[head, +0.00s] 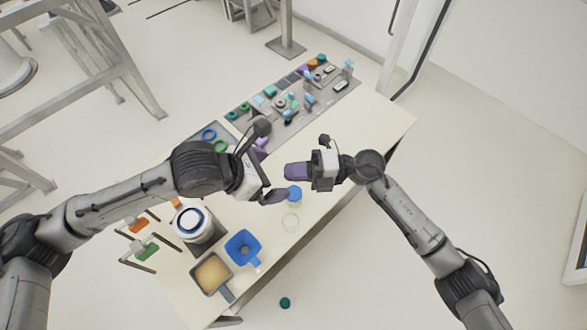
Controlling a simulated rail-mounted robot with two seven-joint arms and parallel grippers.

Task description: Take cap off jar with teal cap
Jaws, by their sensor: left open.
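A small round teal thing (285,302), which looks like a cap, lies on the floor beyond the table's front edge. A clear open jar or ring (290,222) stands on the table near that edge. A jar with a blue cap (294,192) stands just behind it. My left gripper (268,171) is open with purple fingers spread, near the blue-capped jar, and nothing shows between them. My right gripper (294,171) points left, facing the left one. Its purple fingers overlap in this view, so whether they hold anything is hidden.
Grey mats with many small parts (290,100) cover the far side. The table's right part (365,130) is clear.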

